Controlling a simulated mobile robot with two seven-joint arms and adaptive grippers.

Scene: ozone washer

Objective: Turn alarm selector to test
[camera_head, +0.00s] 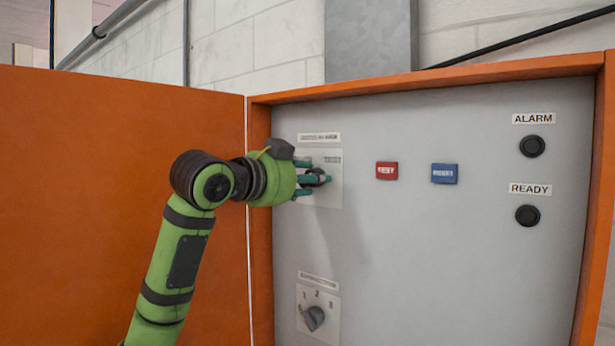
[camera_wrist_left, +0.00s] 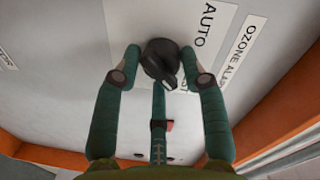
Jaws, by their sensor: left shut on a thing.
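The alarm selector is a black knob (camera_wrist_left: 158,58) on a white plate (camera_head: 322,198), below a label strip at the panel's upper left. In the left wrist view, AUTO (camera_wrist_left: 193,28) is legible on its plate. The knob's narrow end points down and slightly right, close to partly hidden lettering. My left gripper (camera_head: 314,181) reaches in from the left, with its teal fingers around the knob. In the left wrist view, two fingers flank the knob and a third is below it; the gripper (camera_wrist_left: 164,70) is shut on it. My right gripper is out of view.
A red TEST button (camera_head: 387,171) and a blue button (camera_head: 444,173) are to the right. ALARM (camera_head: 532,146) and READY (camera_head: 527,215) lamps are dark. A second rotary knob (camera_head: 313,318) is below. An orange cabinet frame (camera_head: 430,80) and door (camera_head: 90,200) border the grey panel.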

